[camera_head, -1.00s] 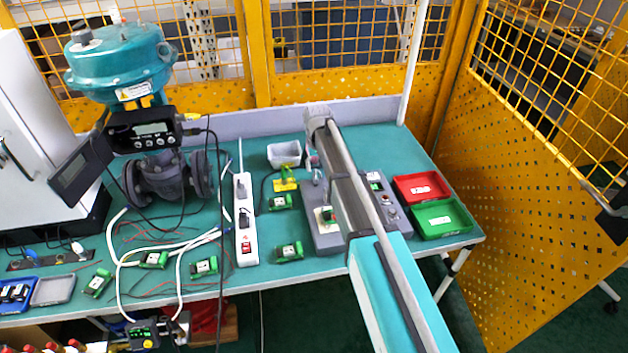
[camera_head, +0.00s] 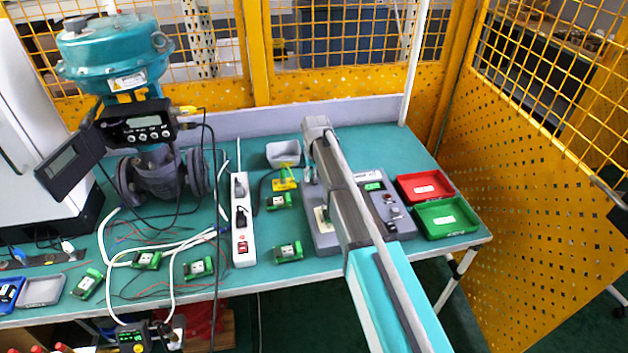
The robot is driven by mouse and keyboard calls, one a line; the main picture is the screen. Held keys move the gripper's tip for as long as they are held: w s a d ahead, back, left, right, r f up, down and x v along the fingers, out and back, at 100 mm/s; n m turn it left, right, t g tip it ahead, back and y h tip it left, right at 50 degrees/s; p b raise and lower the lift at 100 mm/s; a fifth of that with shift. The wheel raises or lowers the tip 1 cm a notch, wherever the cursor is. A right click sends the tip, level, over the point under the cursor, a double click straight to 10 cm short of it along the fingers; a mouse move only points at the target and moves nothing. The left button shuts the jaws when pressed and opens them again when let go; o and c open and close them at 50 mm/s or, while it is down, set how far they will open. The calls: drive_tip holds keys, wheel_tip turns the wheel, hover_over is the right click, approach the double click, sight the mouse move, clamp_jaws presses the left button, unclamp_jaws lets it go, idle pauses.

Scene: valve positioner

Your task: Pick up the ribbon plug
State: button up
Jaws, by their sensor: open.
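I cannot make out a clear ribbon plug. A small yellow-and-green piece (camera_head: 284,180) with a dark cable stands on the teal bench, left of my arm. I cannot tell whether it is the plug. My arm crosses the grey test station (camera_head: 325,236) from the lower right. Its far end bends down near the station's back. My gripper (camera_head: 308,176) is mostly hidden behind the forearm; only a small grey part shows at its left edge. It is open, and I see nothing held.
A grey bin (camera_head: 284,153) stands behind the yellow piece. A white power strip (camera_head: 243,220) is to the left. Red (camera_head: 424,185) and green (camera_head: 446,218) trays are at right. Several small green modules and loose cables lie on the left. A valve with a teal actuator (camera_head: 113,60) stands back left.

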idle(0.4)
clamp_jaws()
